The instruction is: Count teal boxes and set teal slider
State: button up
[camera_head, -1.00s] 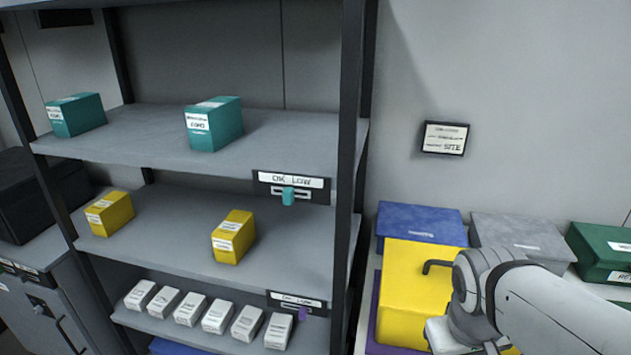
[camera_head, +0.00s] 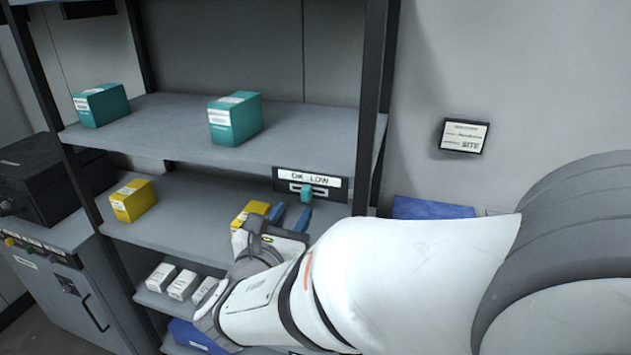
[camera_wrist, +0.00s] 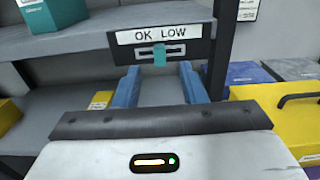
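Two teal boxes stand apart on the upper shelf, one at the left (camera_head: 101,106) and one nearer the middle (camera_head: 236,119). The teal slider (camera_head: 307,193) sits near the middle of its slot on the black plate labelled OK LOW (camera_head: 335,184), at the shelf's front right edge. It also shows in the wrist view (camera_wrist: 160,55). My gripper (camera_head: 290,214) is open and empty, its two blue fingers just below the plate. In the wrist view the fingers (camera_wrist: 160,82) point toward the plate, one on each side of the slider, seemingly not touching it.
Yellow boxes stand on the shelf below, at the left (camera_head: 132,200) and behind my gripper (camera_head: 250,211). A black post (camera_head: 371,100) rises right of the plate. A yellow bin (camera_wrist: 285,112) stands at right.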

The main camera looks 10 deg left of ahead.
aim_at(305, 192)
jog(key=w, duration=0.2)
jog(key=w+p, duration=0.1)
jog(key=w, duration=0.4)
jog(key=shift+w+d, duration=0.25)
jog(key=shift+w, duration=0.05)
jog(key=shift+c, duration=0.4)
grip_shut()
